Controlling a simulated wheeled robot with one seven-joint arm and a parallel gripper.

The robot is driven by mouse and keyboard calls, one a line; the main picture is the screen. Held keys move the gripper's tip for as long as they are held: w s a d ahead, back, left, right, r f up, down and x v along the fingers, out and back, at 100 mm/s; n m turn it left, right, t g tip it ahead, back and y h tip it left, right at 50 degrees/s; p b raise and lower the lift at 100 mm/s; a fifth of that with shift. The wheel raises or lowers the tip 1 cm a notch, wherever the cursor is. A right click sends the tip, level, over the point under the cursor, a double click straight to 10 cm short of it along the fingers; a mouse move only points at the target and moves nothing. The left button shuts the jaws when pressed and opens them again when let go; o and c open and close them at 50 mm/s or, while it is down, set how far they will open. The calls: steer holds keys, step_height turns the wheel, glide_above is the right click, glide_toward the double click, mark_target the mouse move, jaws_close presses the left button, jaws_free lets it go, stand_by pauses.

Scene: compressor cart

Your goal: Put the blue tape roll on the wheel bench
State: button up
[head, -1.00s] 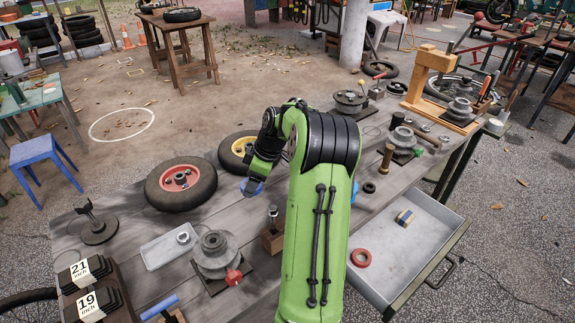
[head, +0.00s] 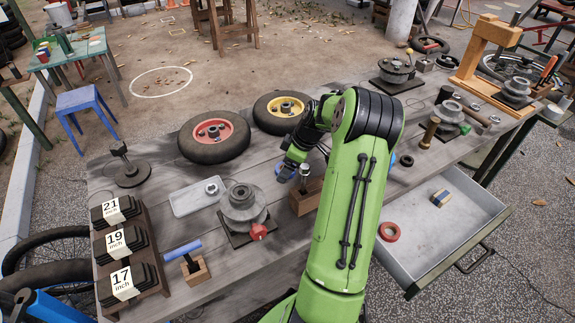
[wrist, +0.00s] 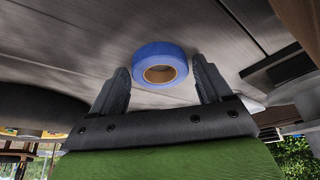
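The blue tape roll (wrist: 160,63) sits between the two fingertips in the wrist view, its cardboard core facing the camera. In the head view, a small blue edge of the roll (head: 279,168) shows beside my gripper (head: 291,172), above the grey workbench, left of a wooden block. The brown wooden table (head: 235,32) at the top, which held a tyre earlier, may be the wheel bench; its top is cut off now.
The grey bench (head: 180,228) carries a red-hubbed wheel (head: 213,137), a yellow-hubbed wheel (head: 281,112), a pulley (head: 243,205) and inch-marked racks (head: 122,245). An open drawer (head: 440,235) juts out at right. A blue stool (head: 86,112) stands beyond on open ground.

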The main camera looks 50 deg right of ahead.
steer(key=shift+o, duration=0.5)
steer(key=shift+r, duration=0.1)
steer(key=p+v, duration=0.4)
steer(key=v, duration=0.8)
steer(key=a+r+m+g+h, duration=0.1)
steer(key=a+r, duration=0.4)
steer(key=a, duration=0.5)
steer(key=a+r+h, duration=0.1)
steer(key=a+r, duration=0.4)
steer(key=a, duration=0.5)
steer(key=s+a+r+m+t, duration=0.1)
steer(key=s+a+m, duration=0.3)
steer(key=s+a, duration=0.9)
steer(key=shift+s+a+t, duration=0.2)
steer(key=shift+s+t, duration=0.55)
steer(key=shift+t, duration=0.05)
